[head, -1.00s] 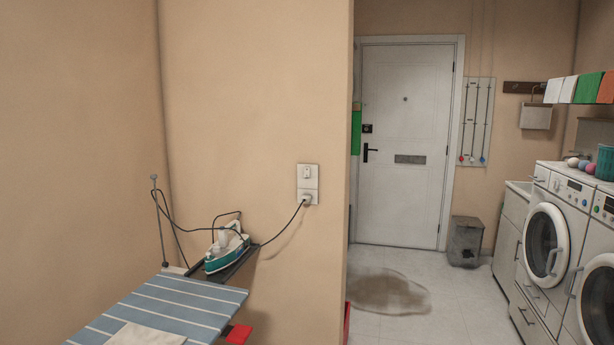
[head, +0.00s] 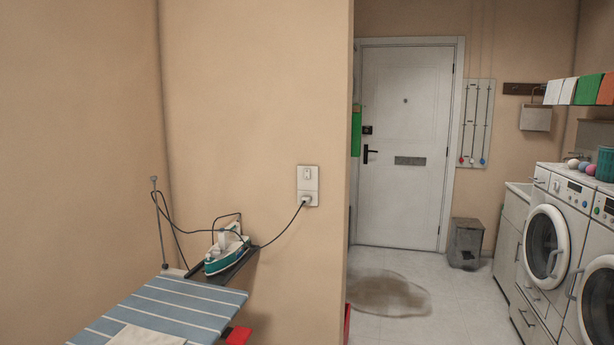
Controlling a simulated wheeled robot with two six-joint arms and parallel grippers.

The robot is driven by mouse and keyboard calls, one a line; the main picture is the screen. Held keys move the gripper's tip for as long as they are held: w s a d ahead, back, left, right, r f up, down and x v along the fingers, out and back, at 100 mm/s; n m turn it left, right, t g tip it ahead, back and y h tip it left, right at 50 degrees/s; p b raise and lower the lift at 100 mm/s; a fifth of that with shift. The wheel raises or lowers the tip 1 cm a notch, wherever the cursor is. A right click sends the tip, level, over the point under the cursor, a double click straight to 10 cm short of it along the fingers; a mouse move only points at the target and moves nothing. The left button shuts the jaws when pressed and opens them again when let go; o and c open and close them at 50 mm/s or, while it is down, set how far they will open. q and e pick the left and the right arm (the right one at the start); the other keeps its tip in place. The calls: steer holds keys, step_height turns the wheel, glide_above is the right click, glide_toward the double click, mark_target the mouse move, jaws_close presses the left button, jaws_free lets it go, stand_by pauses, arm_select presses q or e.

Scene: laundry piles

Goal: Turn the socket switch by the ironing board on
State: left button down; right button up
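The socket switch (head: 307,174) is a small rocker on the upper part of a white wall plate, above the socket (head: 307,199). A plug with a dark cord sits in the socket. The rocker is too small to tell whether it is on or off. The ironing board (head: 160,308), blue with white stripes, stands at the lower left, below and left of the plate. A teal and white iron (head: 227,250) rests on a dark rest at the board's far end, and the cord runs from it to the plug. Neither of my grippers shows in the head view.
A thin cord-holder pole (head: 159,220) rises beside the board. A white door (head: 403,145), a grey bin (head: 466,243) and washing machines (head: 548,240) stand beyond.

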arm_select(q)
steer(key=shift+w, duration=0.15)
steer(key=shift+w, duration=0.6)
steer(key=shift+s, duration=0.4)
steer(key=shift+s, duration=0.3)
